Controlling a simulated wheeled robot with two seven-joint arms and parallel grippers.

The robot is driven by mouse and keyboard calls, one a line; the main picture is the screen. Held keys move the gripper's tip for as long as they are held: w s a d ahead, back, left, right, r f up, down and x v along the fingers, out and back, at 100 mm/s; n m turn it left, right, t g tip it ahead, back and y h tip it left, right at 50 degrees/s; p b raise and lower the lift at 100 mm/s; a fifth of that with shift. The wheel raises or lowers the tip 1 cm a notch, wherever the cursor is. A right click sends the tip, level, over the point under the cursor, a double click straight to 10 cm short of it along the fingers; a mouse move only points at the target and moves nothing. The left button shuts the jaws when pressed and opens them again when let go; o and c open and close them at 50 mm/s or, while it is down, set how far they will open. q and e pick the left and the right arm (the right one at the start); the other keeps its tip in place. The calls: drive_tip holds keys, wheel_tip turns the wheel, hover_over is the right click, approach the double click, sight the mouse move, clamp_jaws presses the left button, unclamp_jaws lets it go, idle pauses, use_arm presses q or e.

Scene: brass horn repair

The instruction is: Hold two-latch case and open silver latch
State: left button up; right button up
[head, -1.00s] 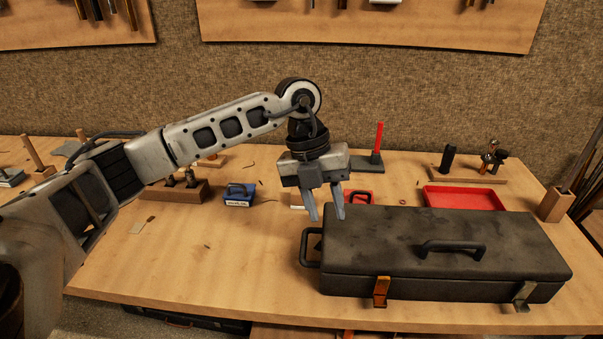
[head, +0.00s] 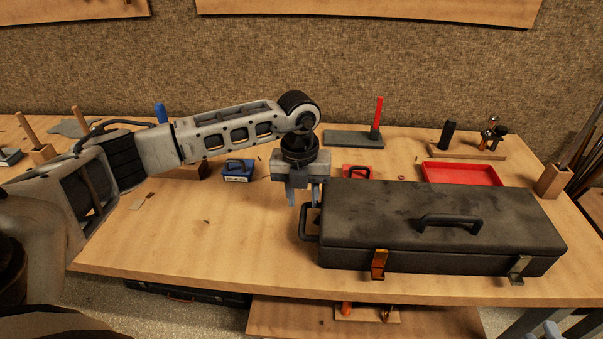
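The dark two-latch case (head: 370,222) lies closed on the bench at the right, with a handle (head: 452,222) on its lid. Its front carries an orange latch (head: 379,264) on the left and a silver latch (head: 519,269) on the right. A side handle (head: 307,222) sticks out from its left end. My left gripper (head: 303,198) points down with fingers apart, just above and behind that side handle; I cannot tell if it touches. A small grey-blue part of my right gripper (head: 549,331) shows at the bottom edge, below the silver latch; most of it is hidden.
A red tray (head: 462,174) and a wooden stand with small parts (head: 467,151) lie behind the case. A blue box (head: 238,171) and a red block (head: 357,171) stand near my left gripper. The bench's front left (head: 200,255) is clear.

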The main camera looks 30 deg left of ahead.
sight(304, 207)
use_arm(q)
drive_tip(key=shift+d+f, duration=0.1)
drive_tip(key=shift+f, duration=2)
clamp_jaws()
use_arm(e)
clamp_jaws()
